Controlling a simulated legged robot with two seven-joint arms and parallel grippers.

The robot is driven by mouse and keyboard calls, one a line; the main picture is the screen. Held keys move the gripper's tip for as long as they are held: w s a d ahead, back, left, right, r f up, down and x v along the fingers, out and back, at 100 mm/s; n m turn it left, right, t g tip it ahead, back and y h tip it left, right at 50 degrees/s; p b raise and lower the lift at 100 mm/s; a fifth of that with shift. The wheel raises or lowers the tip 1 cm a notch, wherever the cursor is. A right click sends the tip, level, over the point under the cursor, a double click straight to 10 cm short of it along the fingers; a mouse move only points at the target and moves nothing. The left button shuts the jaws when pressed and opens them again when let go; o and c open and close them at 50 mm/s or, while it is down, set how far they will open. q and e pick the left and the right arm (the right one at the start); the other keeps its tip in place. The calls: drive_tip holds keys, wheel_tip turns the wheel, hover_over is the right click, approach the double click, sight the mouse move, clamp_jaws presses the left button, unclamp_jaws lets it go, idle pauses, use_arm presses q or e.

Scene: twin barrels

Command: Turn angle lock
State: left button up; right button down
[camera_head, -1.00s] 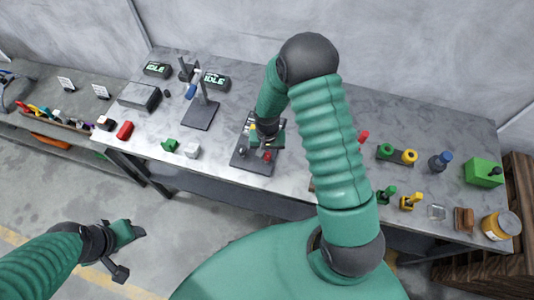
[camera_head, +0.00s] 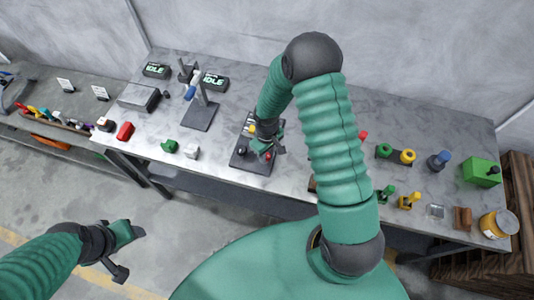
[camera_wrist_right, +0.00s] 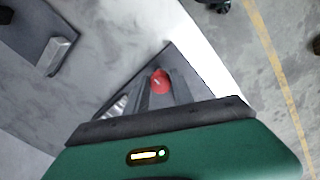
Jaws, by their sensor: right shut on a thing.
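A dark fixture (camera_head: 238,163) on a square base plate stands near the front edge of the table and looks like the angle lock. It has a red knob (camera_head: 268,156), a yellow part (camera_head: 252,129) and a small grey knob (camera_head: 241,151). My right gripper (camera_head: 268,148) is over the plate, turned at a slant, and partly hides the fixture. In the right wrist view the red knob (camera_wrist_right: 160,82) sits between the fingers of my right gripper (camera_wrist_right: 162,92), shut on it. My left gripper (camera_head: 128,252) is open and empty, low at the left over the floor.
A second dark plate with an upright post (camera_head: 201,115) stands to the left, near two "IDLE" displays (camera_head: 215,81). Knobs, a green box (camera_head: 482,172) and a jar (camera_head: 499,224) stand at the right.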

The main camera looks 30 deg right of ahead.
drive_tip(key=shift+w+r+n, duration=0.1)
drive_tip(key=shift+w+n, duration=0.2)
idle(0.4)
drive_tip(key=c, duration=1.3)
unclamp_jaws()
drive_tip(key=shift+o, duration=1.1)
drive_tip(key=shift+s, duration=0.1)
wheel_tip(320, 180, up, 16)
drive_tip(key=b, duration=0.1)
drive_tip(key=shift+r, duration=0.25)
drive_tip(key=shift+f+b, duration=0.1)
drive_tip(key=shift+b, duration=0.25)
